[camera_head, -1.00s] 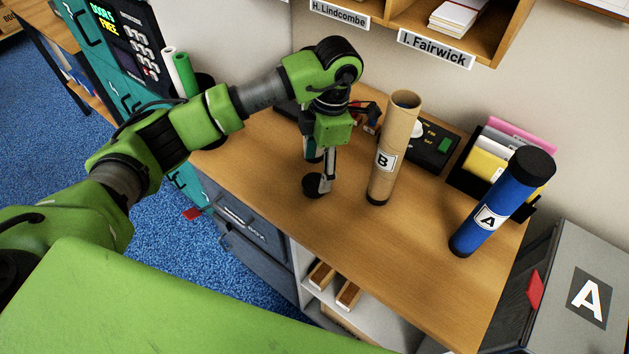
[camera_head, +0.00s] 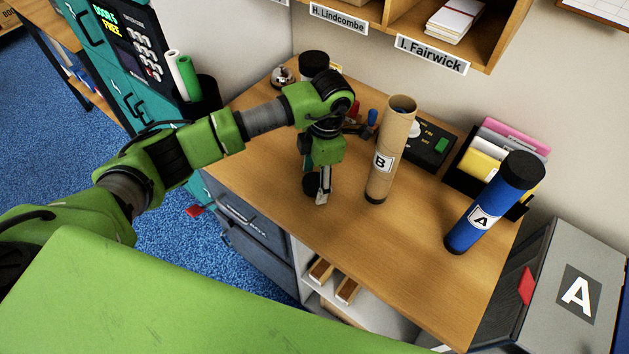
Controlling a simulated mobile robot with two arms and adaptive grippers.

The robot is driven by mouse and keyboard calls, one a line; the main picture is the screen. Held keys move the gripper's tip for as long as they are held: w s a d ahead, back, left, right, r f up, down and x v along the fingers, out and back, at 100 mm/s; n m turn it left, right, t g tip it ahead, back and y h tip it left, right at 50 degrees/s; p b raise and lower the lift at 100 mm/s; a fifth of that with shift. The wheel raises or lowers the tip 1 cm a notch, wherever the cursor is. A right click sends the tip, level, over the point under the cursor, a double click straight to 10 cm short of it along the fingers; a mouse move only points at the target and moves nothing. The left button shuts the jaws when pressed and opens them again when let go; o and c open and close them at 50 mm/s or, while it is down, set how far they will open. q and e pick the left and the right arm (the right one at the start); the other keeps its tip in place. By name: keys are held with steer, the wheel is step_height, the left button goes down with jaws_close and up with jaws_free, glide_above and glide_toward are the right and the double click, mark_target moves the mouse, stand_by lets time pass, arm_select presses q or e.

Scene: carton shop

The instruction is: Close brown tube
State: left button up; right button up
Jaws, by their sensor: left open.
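The brown tube (camera_head: 391,150), labelled B, stands upright on the wooden desk (camera_head: 400,255). Its top end is open, with a dark hollow showing. My right gripper is out of view.
A blue tube (camera_head: 493,203) labelled A with a black top stands to the right. Behind are a black device (camera_head: 430,145) and a folder holder (camera_head: 460,182). A bell (camera_head: 283,77) and black round object (camera_head: 313,65) are at the back left. The desk's front is clear.

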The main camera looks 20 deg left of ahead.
mark_target(316, 181)
arm_select(q)
steer(key=c, duration=0.8)
steer(key=shift+r, duration=0.1)
steer(key=shift+r, duration=0.25)
steer(key=shift+r+b, duration=1.7)
steer(key=shift+r, duration=3)
